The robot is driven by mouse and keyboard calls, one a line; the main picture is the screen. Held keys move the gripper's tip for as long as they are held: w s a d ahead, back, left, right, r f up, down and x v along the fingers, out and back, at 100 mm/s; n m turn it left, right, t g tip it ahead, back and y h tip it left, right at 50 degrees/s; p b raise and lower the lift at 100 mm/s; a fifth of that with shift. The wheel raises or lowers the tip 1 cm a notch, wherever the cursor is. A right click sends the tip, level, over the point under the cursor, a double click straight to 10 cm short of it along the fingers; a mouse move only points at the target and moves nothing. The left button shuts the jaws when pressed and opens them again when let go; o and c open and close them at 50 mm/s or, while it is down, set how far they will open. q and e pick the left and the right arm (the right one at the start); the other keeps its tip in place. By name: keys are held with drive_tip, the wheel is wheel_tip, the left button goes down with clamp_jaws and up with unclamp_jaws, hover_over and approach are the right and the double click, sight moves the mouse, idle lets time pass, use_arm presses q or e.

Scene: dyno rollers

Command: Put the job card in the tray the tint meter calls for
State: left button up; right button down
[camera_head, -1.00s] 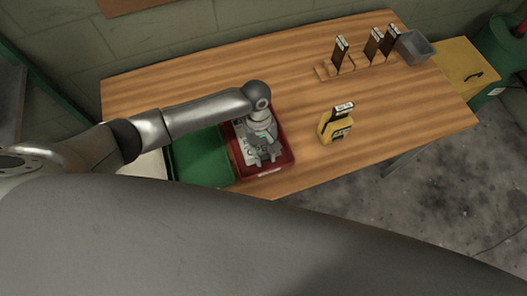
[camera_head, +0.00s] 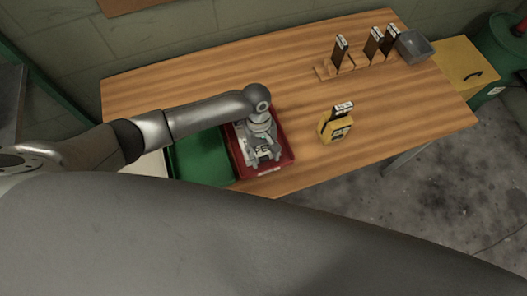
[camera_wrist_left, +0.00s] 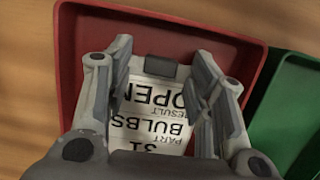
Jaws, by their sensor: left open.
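The job card (camera_wrist_left: 152,115) is white with black print, including "BULBS" and "OPEN", and lies in the red tray (camera_wrist_left: 68,60). The red tray also shows in the head view (camera_head: 288,150), beside the green tray (camera_head: 200,158) on its left. My left gripper (camera_head: 262,158) is over the red tray, pointing down. In the left wrist view my left gripper (camera_wrist_left: 160,85) is open, with a finger on each side of the card; I cannot tell whether they touch it. The yellow tint meter (camera_head: 335,128) stands right of the red tray, its reading too small to make out. My right gripper is not seen.
A wooden rack (camera_head: 340,68) with several dark upright pieces stands at the back right, next to a grey bin (camera_head: 414,47). A yellow box (camera_head: 466,68) is beyond the table's right end. The middle of the wooden table (camera_head: 220,75) is clear.

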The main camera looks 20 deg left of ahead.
use_arm(q)
drive_tip(key=b+v, duration=0.1)
drive_tip(key=v, duration=1.1)
drive_tip(key=shift+r, duration=0.2)
